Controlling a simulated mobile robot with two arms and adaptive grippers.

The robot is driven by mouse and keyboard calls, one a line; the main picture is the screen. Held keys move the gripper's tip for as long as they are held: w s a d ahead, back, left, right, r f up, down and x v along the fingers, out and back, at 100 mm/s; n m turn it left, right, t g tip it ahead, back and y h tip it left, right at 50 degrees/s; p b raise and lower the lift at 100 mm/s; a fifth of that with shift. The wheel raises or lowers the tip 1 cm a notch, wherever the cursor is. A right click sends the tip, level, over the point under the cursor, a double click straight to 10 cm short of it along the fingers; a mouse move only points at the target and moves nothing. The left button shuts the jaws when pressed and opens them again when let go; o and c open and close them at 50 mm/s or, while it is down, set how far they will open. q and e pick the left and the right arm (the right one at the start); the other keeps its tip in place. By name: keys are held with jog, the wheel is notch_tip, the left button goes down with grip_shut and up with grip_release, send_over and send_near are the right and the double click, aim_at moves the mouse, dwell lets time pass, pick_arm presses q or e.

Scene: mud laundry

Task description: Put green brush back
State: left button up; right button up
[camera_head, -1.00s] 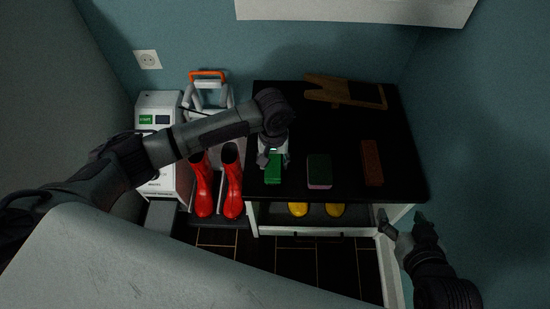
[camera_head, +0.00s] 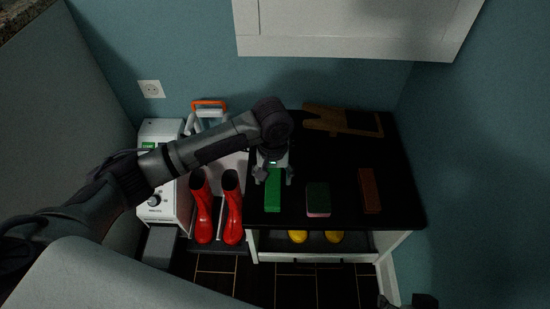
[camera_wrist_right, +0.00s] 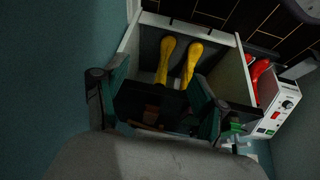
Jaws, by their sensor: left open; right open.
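The green brush (camera_head: 272,193) lies lengthwise on the black cabinet top (camera_head: 345,165), near its left edge. My left gripper (camera_head: 274,179) is open over the far end of the brush, with one finger on each side; whether it touches the brush cannot be told. My right gripper (camera_head: 408,301) is only partly in the head view, at the bottom edge. In the right wrist view its two fingers stand apart with nothing held between them (camera_wrist_right: 147,80).
A green and pink sponge (camera_head: 318,199), a reddish-brown brush or block (camera_head: 369,190) and a wooden boot jack (camera_head: 340,121) lie on the cabinet top. Yellow boots (camera_head: 298,237) sit in the open compartment below.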

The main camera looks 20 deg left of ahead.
aim_at(273, 186)
pick_arm(q)
notch_tip(273, 186, up, 3)
jog(key=shift+p, duration=0.35)
jog(key=shift+r, duration=0.7)
jog(key=s+d+f+m+t+h, duration=0.1)
jog(key=s+d+f+m+h, duration=0.15)
jog(key=s, duration=0.45)
jog(key=s+d+f+m+t+h, duration=0.1)
jog(key=s+d+f+m, duration=0.1)
jog(key=s+d, duration=0.3)
jog(key=s+a+t+y, duration=0.1)
jog(key=s+a+y, duration=0.2)
jog(key=s+a, duration=1)
jog(key=shift+a+r+m+t+p, duration=0.15)
jog(key=shift+m+t+p, duration=0.15)
jog(key=shift+m+p, duration=0.05)
pick_arm(e)
jog(key=s, duration=0.1)
jog(key=s+g, duration=0.1)
jog(key=s+d, duration=0.1)
jog(key=shift+s+r+g, duration=0.15)
jog(key=shift+r+g, duration=0.1)
jog(key=shift+g, duration=0.15)
jog(key=shift+f, duration=0.1)
